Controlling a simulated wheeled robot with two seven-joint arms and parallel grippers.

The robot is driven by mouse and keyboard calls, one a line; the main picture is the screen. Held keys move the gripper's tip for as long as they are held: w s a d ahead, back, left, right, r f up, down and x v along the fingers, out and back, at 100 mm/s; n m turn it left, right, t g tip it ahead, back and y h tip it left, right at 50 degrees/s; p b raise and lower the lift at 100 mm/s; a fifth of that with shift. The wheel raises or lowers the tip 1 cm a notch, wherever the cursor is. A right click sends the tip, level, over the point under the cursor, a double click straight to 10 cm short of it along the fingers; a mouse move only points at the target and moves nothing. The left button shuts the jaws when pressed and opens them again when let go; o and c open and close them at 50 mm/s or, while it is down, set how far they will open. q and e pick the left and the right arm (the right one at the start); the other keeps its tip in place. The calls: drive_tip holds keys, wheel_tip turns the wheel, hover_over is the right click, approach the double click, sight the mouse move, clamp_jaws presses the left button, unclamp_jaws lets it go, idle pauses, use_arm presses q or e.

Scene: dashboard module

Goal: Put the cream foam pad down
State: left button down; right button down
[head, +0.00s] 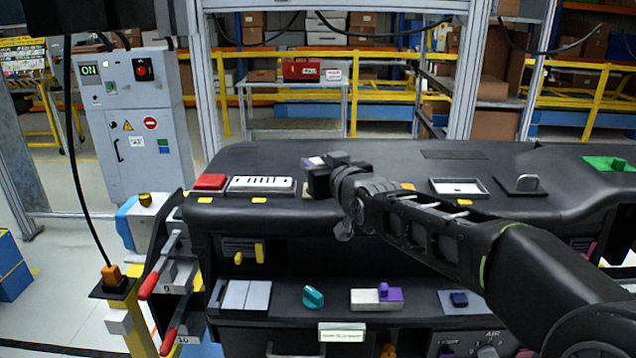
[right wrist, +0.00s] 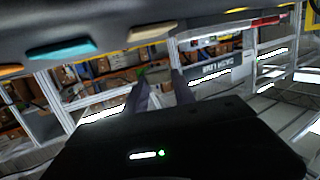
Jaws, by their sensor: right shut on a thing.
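My right gripper (head: 318,180) reaches in from the right over the front edge of the dark dashboard (head: 400,160). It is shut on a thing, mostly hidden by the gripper. A small cream patch, apparently the cream foam pad (head: 306,190), shows at the gripper's lower left; I cannot tell whether it touches the dashboard. In the right wrist view the two fingers (right wrist: 160,85) point away from the camera, with something pale between them that is hard to make out. My left gripper is not in view.
A red block (head: 209,181) and a white slotted panel (head: 261,184) lie left of the gripper. A purple-and-white piece (head: 312,161) is just behind the gripper. A lower shelf holds a teal knob (head: 313,296).

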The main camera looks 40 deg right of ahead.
drive_tip(key=shift+f, duration=0.3)
wheel_tip(320, 180, down, 4)
drive_tip(key=shift+r, duration=0.25)
drive_tip(key=shift+f, duration=0.1)
drive_tip(key=shift+f, duration=0.1)
drive_tip(key=shift+f, duration=0.1)
drive_tip(key=c, duration=1)
unclamp_jaws()
drive_tip(key=shift+c, duration=0.2)
